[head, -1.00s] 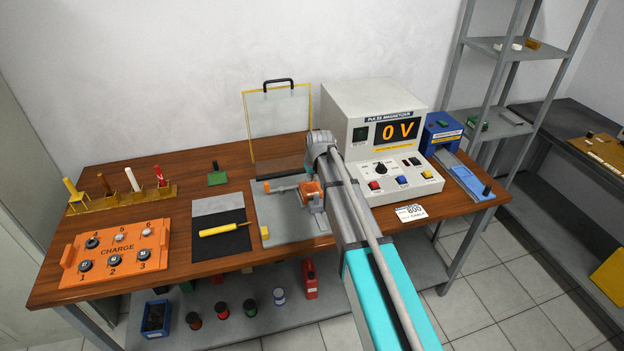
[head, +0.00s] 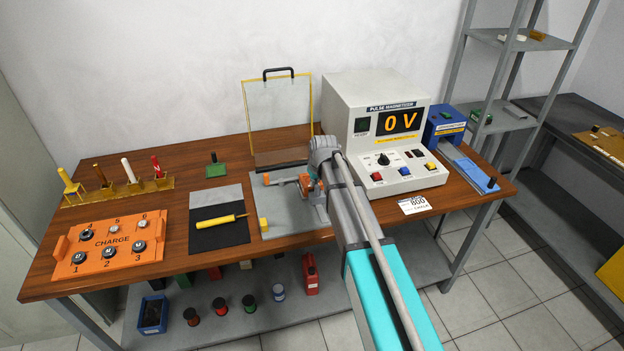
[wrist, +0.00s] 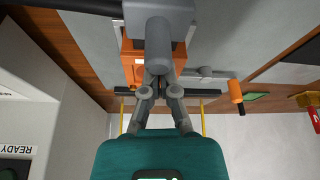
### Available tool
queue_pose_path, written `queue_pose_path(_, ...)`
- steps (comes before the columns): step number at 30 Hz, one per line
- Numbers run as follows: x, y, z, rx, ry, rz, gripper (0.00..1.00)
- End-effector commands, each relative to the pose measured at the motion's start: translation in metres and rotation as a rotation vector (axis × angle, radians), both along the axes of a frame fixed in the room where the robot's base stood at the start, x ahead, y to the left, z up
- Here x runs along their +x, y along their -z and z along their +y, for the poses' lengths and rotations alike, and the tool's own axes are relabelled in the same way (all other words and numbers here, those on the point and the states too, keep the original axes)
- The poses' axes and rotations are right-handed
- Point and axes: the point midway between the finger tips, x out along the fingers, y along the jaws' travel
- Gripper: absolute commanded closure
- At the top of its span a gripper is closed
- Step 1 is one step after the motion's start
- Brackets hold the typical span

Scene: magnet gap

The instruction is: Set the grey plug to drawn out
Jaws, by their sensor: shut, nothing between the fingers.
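A grey cylinder with a blunt round end (wrist: 158,40), which looks like the grey plug, stands in front of an orange block (wrist: 133,62) in the wrist view. I cannot tell how deep it sits. My gripper (wrist: 158,80) is shut and empty, its fingertips close to the cylinder's end; I cannot tell whether they touch. In the head view the orange block (head: 304,183) is on the grey plate (head: 285,215), and my arm hides the plug there. A grey rod with an orange handle (wrist: 236,97) reaches out beside the block.
The pulse magnetizer (head: 355,125) stands right behind my arm and reads 0 V. A clear yellow-framed guard (head: 278,115) stands behind the plate. Left are a yellow tool (head: 215,222) on a dark mat and the orange charge panel (head: 112,258). The table's front left is mostly occupied.

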Motion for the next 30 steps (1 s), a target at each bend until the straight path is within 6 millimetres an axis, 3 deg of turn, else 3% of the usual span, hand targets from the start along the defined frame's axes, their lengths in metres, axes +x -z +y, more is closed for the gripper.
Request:
queue_pose_path(13, -0.004, 0.0, -0.001, 0.0, 0.0, 0.0, 1.0)
queue_pose_path(22, -0.035, 0.0, -0.009, 0.0, 0.001, 0.001, 1.0)
queue_pose_path(30, -0.039, 0.0, -0.01, 0.0, 0.001, 0.004, 1.0)
